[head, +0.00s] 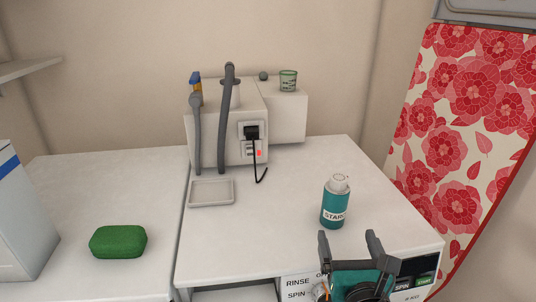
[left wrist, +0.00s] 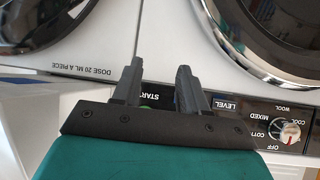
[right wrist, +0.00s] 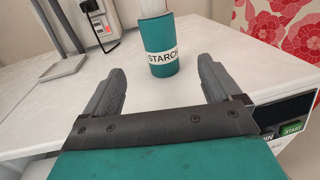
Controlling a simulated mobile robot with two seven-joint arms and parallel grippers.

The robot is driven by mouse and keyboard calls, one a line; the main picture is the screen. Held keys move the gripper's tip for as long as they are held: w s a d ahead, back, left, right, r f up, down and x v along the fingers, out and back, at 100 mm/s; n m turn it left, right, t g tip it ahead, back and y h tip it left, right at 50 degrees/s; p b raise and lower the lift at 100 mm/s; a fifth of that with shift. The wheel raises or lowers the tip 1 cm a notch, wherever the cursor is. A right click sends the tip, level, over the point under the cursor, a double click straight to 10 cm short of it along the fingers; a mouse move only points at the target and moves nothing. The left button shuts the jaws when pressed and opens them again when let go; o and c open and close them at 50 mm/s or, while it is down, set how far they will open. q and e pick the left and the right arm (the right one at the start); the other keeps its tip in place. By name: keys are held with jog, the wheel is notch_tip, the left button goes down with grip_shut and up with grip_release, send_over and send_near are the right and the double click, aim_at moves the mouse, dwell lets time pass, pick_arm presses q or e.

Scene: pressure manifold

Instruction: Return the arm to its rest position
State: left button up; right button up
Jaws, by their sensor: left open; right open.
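My right gripper (head: 350,246) is at the front right edge of the white counter in the head view. It is open with nothing between its fingers, and it also shows in the right wrist view (right wrist: 162,88). A teal starch bottle (head: 335,205) with a white cap stands upright on the counter, beyond the fingertips and apart from them. It also shows in the right wrist view (right wrist: 160,50). My left gripper (left wrist: 158,75) is open and empty in front of the machine panels in the left wrist view. It does not show in the head view.
A grey-white manifold box (head: 225,125) with hoses stands at the back, a shallow tray (head: 211,192) before it. A green sponge-like block (head: 118,242) lies on the left counter. A floral board (head: 460,130) stands at right. A control dial (left wrist: 290,132) is near my left gripper.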

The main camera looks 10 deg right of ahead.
jog(key=s+d+f+m+g+h, duration=0.1)
jog(key=s+d+f+m+g, duration=0.2)
jog(key=m, duration=0.6)
jog(key=s+f+m+g, duration=0.4)
jog(key=m, duration=0.5)
jog(key=s+a+f+m+g+y, duration=0.2)
jog(key=s+a+m+g+y, duration=0.15)
jog(key=s+m, duration=0.3)
jog(key=s+a+f+m+g+y, duration=0.25)
jog(key=s+m+g, duration=0.2)
jog(key=m, duration=0.25)
jog(key=w+a+f+t+p, duration=0.2)
jog(key=w+a+f+t, duration=0.1)
jog(key=w+f+t, duration=0.3)
jog(key=shift+w+a+f+n+t+y, duration=0.2)
jog(key=shift+n+t+y, duration=0.2)
jog(key=shift+t, duration=0.7)
